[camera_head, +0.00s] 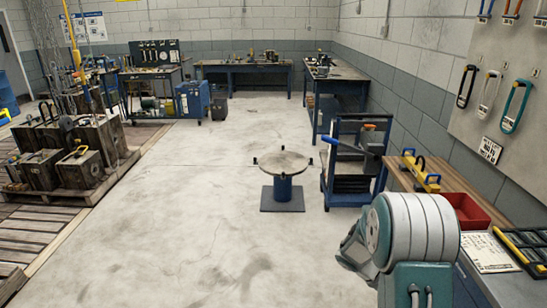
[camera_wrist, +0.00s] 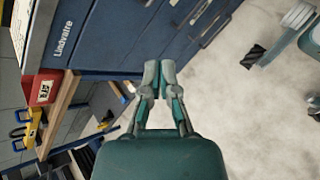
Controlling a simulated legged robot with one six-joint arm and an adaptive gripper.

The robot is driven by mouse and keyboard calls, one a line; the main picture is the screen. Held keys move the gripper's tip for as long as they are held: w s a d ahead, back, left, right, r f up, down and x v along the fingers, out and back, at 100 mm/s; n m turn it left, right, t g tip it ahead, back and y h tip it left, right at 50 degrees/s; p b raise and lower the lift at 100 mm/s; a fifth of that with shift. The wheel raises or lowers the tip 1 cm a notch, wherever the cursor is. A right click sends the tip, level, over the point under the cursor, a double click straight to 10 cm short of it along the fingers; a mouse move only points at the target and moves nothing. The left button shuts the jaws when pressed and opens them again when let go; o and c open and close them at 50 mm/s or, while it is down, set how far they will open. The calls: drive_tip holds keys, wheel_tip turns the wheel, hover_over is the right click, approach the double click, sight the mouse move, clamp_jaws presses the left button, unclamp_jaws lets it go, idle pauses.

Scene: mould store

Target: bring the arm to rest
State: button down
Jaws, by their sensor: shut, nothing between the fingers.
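My gripper (camera_wrist: 159,68) shows in the wrist view with its two grey and teal fingers together, shut and empty. Behind it in that view are the blue drawers (camera_wrist: 160,35) of a cabinet and the pale concrete floor. I cannot tell how far the fingertips are from the drawers. In the head view my grey and teal arm fills the lower right, beside the workbench, and the gripper itself cannot be made out.
A wooden-topped bench on the right holds a red bin (camera_head: 466,211) and a yellow-handled tool (camera_head: 420,172). A blue cart (camera_head: 353,165) and a round stand (camera_head: 283,190) are ahead. Mould blocks on pallets (camera_head: 70,190) are at left. The middle floor is clear.

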drive_tip(key=s+a+r+m+t+y, duration=0.2)
drive_tip(key=s+a+r, duration=0.1)
drive_tip(key=a+r, duration=0.3)
drive_tip(key=s+a+r+m+t+y, duration=0.1)
drive_tip(key=s+a+r+m+y, duration=0.15)
drive_tip(key=a+r, duration=0.45)
drive_tip(key=s+a+r+m+t+y, duration=0.1)
drive_tip(key=s+a+r+t+y, duration=0.4)
drive_tip(key=s+a+r, duration=0.5)
drive_tip(key=shift+s+t, duration=0.8)
drive_tip(key=shift+s, duration=0.25)
